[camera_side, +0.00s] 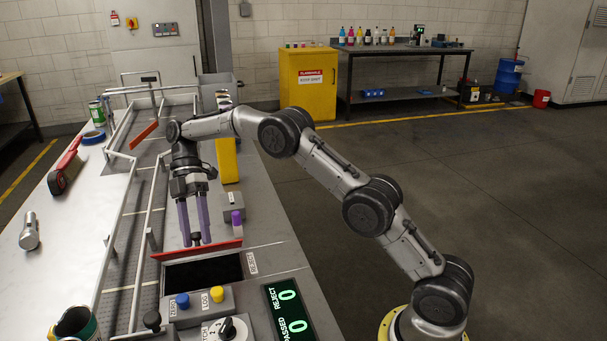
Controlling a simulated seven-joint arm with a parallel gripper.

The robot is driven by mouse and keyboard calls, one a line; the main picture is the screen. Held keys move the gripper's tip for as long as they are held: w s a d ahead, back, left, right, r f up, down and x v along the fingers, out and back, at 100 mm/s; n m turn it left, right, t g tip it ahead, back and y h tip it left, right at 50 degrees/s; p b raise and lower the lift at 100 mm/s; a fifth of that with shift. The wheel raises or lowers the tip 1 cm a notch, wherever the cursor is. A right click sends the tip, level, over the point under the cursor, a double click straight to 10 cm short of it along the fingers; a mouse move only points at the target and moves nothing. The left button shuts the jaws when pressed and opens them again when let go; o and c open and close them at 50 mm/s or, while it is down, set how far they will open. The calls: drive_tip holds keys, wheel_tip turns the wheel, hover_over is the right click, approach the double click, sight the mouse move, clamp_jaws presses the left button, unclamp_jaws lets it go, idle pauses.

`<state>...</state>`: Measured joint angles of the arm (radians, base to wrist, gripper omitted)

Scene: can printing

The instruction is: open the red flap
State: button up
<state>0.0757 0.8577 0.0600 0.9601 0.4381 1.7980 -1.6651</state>
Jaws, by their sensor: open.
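A long thin red flap (224,246) lies along the far edge of a dark rectangular panel or opening (203,272), beside a REJECT label. I see it nearly edge-on, so I cannot tell its angle well. A small dark knob (196,238) shows just behind or on the flap. My gripper (197,242) points down with its two purple fingers apart, one on each side of the knob. The fingertips are close to the flap; contact cannot be told. Another red bar (144,132) stands slanted across the conveyor farther back.
Metal rails (122,232) run along the conveyor at left.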

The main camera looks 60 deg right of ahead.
drive_tip(key=shift+s+a+f+t+h, duration=0.35)
drive_tip(key=shift+s+a+t+h, duration=0.15)
drive_tip(key=shift+s+t+h, duration=0.1)
drive_tip(key=shift+s+a+f+t+h, duration=0.35)
drive_tip(key=shift+s+a+t+h, duration=0.1)
drive_tip(key=shift+t+h, duration=0.15)
drive_tip(key=shift+s+a+f+t+h, duration=0.55)
drive_tip(key=shift+f+t+h, duration=0.1)
drive_tip(key=shift+t+h, duration=0.15)
drive_tip(key=t+h, duration=0.2)
approach(197, 248)
wheel_tip(197, 248, up, 6)
drive_tip(key=s+d, duration=0.2)
drive_tip(key=s, duration=0.1)
drive_tip(key=s+d+r+m+t, duration=0.1)
drive_tip(key=s+d+m+t, duration=0.1)
drive_tip(key=s, duration=0.7)
drive_tip(key=s+d+r+m+t, duration=0.2)
drive_tip(key=s+m, duration=0.3)
drive_tip(key=s, duration=0.4)
drive_tip(key=shift+d+r+m+y, duration=0.15)
drive_tip(key=shift+d+m+y, duration=0.15)
drive_tip(key=shift+d, duration=0.5)
drive_tip(key=shift+s, duration=0.15)
